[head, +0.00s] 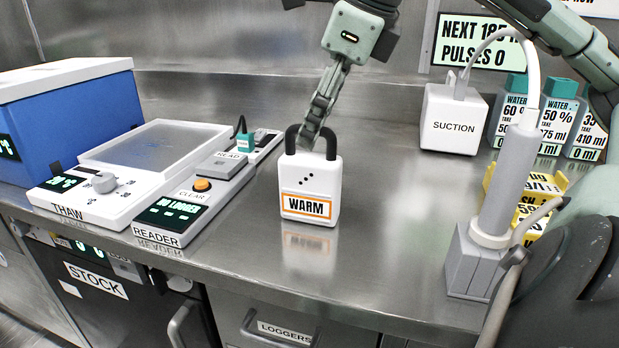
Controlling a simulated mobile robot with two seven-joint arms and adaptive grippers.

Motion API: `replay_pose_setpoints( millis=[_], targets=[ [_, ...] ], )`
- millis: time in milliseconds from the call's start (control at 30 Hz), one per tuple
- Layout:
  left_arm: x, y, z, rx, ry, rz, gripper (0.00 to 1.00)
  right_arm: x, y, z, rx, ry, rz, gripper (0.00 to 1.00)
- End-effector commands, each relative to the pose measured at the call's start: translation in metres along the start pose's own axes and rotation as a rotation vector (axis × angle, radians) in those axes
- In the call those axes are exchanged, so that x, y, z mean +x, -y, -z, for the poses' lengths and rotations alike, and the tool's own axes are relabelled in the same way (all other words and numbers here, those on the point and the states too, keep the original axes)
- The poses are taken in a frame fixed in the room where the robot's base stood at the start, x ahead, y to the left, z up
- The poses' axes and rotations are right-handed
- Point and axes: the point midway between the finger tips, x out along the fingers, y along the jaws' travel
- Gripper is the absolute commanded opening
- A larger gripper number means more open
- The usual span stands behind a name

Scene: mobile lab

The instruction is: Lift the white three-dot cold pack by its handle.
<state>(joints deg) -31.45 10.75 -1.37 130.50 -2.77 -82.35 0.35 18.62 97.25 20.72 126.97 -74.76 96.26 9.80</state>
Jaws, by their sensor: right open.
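The white cold pack (320,178) stands upright on the steel counter, in the middle of the head view. It has three black dots, an orange-framed WARM label and a dark grey arched handle (291,138). My right gripper (316,138) reaches down from above, with its fingers at the handle and overlapping the middle of the arch. It is open. I cannot tell whether the fingers touch the handle, and they hide part of it. My left gripper is not in view.
Left of the pack are the READER unit (168,214), the THAW unit (85,205) and a blue box (75,115). Right are the SUCTION box (452,120), water bottles (557,112) and a grey stand with a tube (508,180). Counter in front of the pack is clear.

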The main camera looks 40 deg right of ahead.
Motion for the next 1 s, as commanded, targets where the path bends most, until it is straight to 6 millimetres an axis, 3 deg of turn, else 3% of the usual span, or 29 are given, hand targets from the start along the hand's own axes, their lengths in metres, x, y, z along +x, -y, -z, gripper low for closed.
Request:
replay_pose_setpoints(
  millis=[500,767,1000],
  targets=[
    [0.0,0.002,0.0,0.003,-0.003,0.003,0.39,0.066,-0.004,0.002,0.001,-0.001,-0.002,0.67],
    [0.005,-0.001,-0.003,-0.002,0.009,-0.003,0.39,0.07,-0.004,0.002,0.001,0.001,-0.001,0.67],
    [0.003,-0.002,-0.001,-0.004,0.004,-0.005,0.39,0.07,-0.004,0.002,0.001,0.001,-0.001,0.41]
  ],
)
